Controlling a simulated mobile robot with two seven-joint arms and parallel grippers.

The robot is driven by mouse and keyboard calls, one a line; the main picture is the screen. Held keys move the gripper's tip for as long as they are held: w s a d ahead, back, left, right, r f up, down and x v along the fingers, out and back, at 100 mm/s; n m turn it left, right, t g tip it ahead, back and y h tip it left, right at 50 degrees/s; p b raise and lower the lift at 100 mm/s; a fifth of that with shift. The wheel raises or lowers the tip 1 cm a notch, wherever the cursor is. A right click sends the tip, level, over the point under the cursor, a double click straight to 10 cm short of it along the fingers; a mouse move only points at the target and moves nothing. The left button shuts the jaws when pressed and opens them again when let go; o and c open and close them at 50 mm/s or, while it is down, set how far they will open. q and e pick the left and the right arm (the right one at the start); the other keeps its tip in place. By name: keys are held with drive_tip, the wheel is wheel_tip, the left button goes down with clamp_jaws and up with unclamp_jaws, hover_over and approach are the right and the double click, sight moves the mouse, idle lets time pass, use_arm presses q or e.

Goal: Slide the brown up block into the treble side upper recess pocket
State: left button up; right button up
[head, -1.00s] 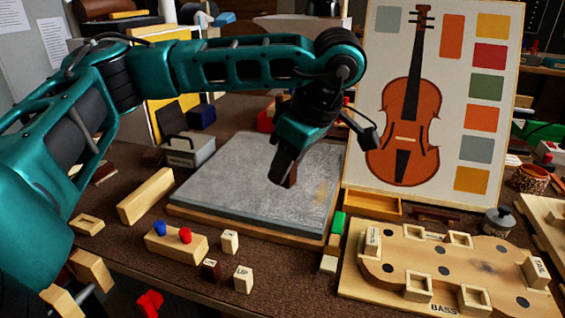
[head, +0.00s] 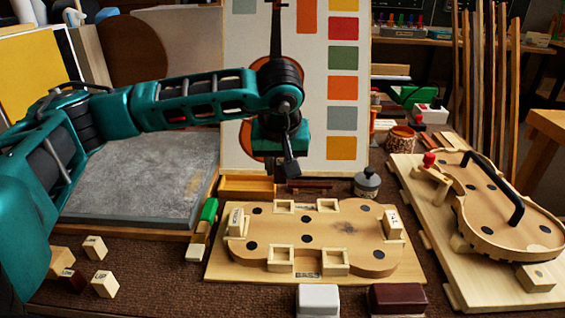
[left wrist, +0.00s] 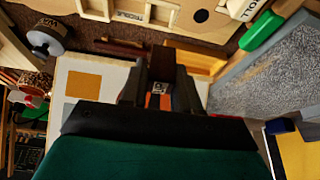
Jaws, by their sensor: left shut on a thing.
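My left gripper (head: 290,168) is above the far edge of the violin form board (head: 222,268). It is shut on the brown block (left wrist: 162,62), which shows between the fingers in the left wrist view with a small pale label. In the head view the block is mostly hidden by the gripper. The board has small square wooden pockets. The far-left one (head: 284,206), taken as treble side upper, is in front of and below the gripper, apart from the block. BASS is written on the near edge. My right gripper is not in view.
End blocks stand at the form's left (head: 235,222) and right (head: 393,222). A grey lidded pot (head: 367,184) and a wooden tray (head: 246,187) are behind the board. A white block (head: 318,300) and a dark red block (head: 398,300) lie in front. The grey slab (head: 140,180) is left.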

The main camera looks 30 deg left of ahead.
sight(283, 181)
use_arm(q)
drive_tip(key=shift+w+d+f, duration=0.1)
drive_tip(key=shift+w+d, duration=0.1)
drive_tip(key=shift+w, duration=0.1)
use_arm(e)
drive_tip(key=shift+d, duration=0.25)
use_arm(q)
wheel_tip(283, 181, down, 4)
drive_tip(key=b, duration=0.3)
drive_tip(key=shift+f+b, duration=0.65)
drive_tip(key=shift+f, duration=0.25)
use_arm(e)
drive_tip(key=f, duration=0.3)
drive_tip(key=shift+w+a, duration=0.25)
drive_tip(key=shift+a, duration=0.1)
